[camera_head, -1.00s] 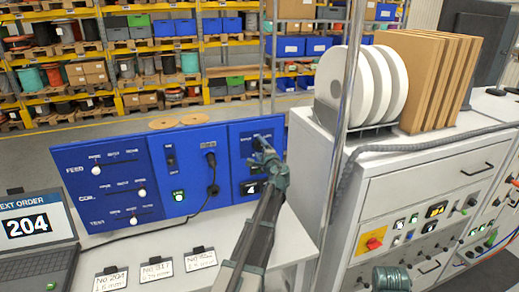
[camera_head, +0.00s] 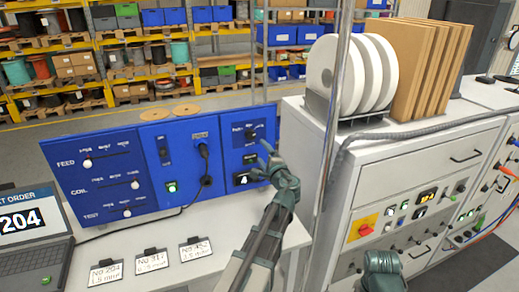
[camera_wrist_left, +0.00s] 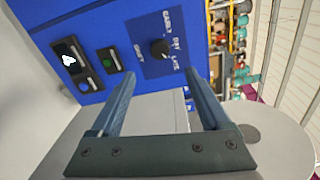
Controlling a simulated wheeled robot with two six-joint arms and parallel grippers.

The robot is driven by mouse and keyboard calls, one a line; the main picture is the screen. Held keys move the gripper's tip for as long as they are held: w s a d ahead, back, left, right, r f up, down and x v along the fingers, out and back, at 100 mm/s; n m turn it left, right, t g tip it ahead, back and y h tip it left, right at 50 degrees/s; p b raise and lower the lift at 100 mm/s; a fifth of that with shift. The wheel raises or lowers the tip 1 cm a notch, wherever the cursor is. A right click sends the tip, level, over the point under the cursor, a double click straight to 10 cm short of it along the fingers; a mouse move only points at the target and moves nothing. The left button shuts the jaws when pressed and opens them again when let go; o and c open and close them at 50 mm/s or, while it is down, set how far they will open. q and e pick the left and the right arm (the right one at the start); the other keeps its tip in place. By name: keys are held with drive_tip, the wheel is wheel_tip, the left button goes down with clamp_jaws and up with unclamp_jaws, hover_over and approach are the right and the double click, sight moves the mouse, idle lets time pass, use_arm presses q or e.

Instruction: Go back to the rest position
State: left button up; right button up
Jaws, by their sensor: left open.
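My left gripper (camera_head: 263,157) is in front of the right end of the blue control panel (camera_head: 110,178), fingers open. In the left wrist view the two fingers (camera_wrist_left: 163,105) stand wide apart with nothing between them. Beyond the fingertips is the panel's black rotary knob (camera_wrist_left: 160,49), apart from them; it also shows in the head view (camera_head: 251,133).
A laptop (camera_head: 28,222) reading 204 stands at the left. Several label cards (camera_head: 151,261) lie on the white table. A metal pole (camera_head: 331,120) stands right of my left gripper. The grey cabinet (camera_head: 400,185) at the right carries white discs (camera_head: 322,70) and brown boards (camera_head: 425,70).

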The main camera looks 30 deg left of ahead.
use_arm(q)
drive_tip(key=shift+s+d, duration=0.2)
idle(0.4)
drive_tip(key=s+d+f+n+g+h+b, duration=0.2)
drive_tip(key=s+d+f+b, duration=0.25)
drive_tip(key=f, duration=0.45)
drive_tip(key=s+d+f+n+g+h+b, duration=0.2)
drive_tip(key=s+d+f+b, duration=0.1)
drive_tip(key=d+f, duration=0.4)
drive_tip(key=s+d+f+n+g+h+b, duration=0.15)
drive_tip(key=s+d+f+b, duration=0.25)
drive_tip(key=f, duration=0.6)
drive_tip(key=s+d+f+g+h+b, duration=0.6)
drive_tip(key=s+d+f, duration=0.7)
drive_tip(key=s+d, duration=0.4)
drive_tip(key=shift+d+f+n+b, duration=0.3)
drive_tip(key=shift+d+n+b, duration=0.15)
drive_tip(key=shift+b, duration=0.15)
drive_tip(key=shift+g, duration=0.25)
